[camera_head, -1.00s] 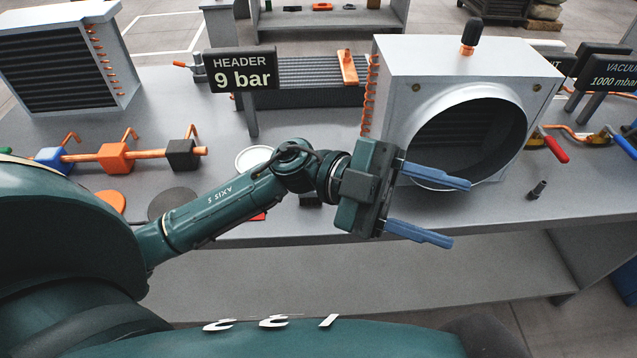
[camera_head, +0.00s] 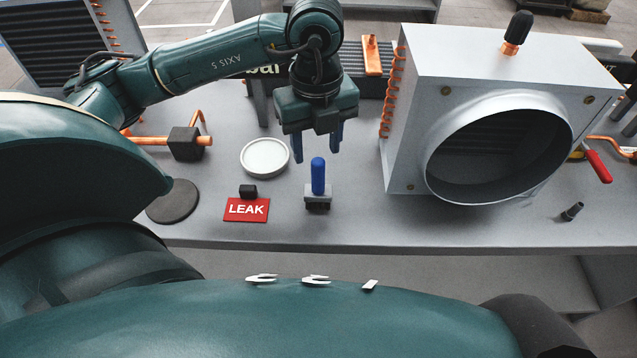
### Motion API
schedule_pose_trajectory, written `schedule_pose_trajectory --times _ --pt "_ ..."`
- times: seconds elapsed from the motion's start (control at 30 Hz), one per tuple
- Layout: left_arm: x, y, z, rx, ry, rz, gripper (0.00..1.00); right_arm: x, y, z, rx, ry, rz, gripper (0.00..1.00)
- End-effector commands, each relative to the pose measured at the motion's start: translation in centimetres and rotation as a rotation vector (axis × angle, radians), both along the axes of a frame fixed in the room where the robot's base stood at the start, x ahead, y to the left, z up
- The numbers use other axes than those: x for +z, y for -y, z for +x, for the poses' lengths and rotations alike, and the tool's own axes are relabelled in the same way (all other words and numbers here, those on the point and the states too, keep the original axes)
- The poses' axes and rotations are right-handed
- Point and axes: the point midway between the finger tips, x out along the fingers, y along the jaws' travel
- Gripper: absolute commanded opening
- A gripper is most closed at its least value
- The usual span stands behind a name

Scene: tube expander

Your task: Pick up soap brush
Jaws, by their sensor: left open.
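What looks like the soap brush, a blue upright handle (camera_head: 318,176) on a small dark and grey block (camera_head: 317,199), stands on the grey bench near its front edge. My left gripper (camera_head: 317,151) points down just behind or above the handle top. Its two blue fingers are open, apart and empty, one to each side of the handle in the picture. I cannot tell the exact height gap. My right gripper is not in view.
A white round dish (camera_head: 265,157) and a red LEAK sign (camera_head: 246,210) lie left of the brush. A dark disc (camera_head: 173,201) is further left. A large grey box with a round duct (camera_head: 412,127) stands to the right. A small dark fitting (camera_head: 572,212) is at far right.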

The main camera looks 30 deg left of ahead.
Motion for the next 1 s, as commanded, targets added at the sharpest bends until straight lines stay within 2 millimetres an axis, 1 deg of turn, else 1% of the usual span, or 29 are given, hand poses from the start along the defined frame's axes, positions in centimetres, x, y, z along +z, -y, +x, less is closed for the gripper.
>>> schedule_pose_trajectory --times 0.03,0.1,0.27,0.4,0.5,0.6,0.87,1.0 --pt "-0.7 0.0 0.0 0.001 -0.003 0.0 0.46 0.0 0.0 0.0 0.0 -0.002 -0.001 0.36" --pt "-1.3 0.0 0.0 -0.001 -0.002 -0.001 0.46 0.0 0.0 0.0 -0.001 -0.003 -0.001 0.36" --pt "-2.3 0.1 -0.1 -0.003 -0.002 -0.001 0.46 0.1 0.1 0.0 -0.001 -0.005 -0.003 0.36" --pt "-4.3 0.4 -0.3 -0.003 -0.005 -0.001 0.46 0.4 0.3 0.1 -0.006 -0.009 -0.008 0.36" --pt "-5.8 0.4 -0.3 -0.001 -0.003 -0.001 0.46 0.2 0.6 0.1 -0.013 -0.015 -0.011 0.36" --pt "-6.7 0.5 -0.3 -0.002 -0.002 -0.002 0.46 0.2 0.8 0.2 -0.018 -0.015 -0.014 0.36" --pt "-6.9 0.4 -0.2 -0.003 0.0 -0.003 0.46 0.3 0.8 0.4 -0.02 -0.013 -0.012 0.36" --pt "-6.9 0.5 -0.2 -0.003 0.0 -0.003 0.35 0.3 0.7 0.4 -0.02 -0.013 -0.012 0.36"
